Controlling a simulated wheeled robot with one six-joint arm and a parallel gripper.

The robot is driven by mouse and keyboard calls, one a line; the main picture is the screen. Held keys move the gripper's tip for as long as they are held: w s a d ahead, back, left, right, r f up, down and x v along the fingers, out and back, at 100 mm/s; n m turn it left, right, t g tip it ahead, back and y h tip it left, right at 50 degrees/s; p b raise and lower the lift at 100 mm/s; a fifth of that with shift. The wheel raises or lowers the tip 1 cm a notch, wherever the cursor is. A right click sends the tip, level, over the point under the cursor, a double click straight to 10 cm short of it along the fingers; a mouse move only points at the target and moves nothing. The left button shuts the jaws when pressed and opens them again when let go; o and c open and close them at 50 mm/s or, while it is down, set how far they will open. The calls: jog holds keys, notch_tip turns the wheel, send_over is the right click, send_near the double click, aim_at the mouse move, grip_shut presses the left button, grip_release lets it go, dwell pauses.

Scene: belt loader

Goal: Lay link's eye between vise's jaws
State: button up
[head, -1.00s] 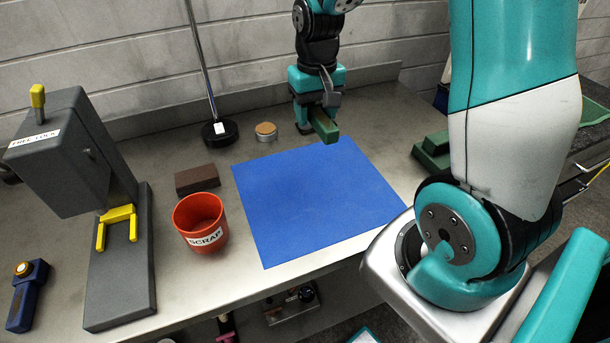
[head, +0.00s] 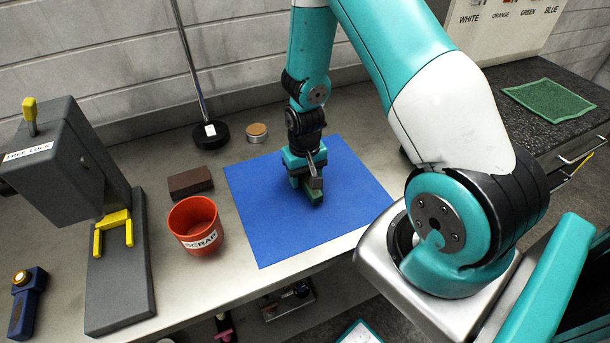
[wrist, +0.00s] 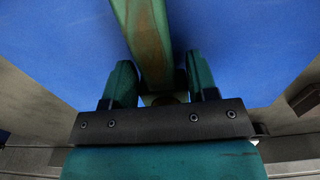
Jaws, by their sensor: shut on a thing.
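My gripper (head: 312,184) is over the blue mat (head: 270,215), pointing down. It is shut on a green bar (head: 314,196), which looks like the link. In the wrist view the bar (wrist: 149,45) has a worn brown face, sits between the two green fingers and runs out of the top of the picture. Its eye cannot be made out. I cannot tell whether the bar touches the mat. No vise can be clearly made out; my arm hides part of the bench on the right.
A blue tool (head: 27,300) lies front left.

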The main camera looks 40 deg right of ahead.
jog(key=shift+f, duration=0.4)
jog(key=shift+f, duration=0.1)
jog(key=o, duration=1.3)
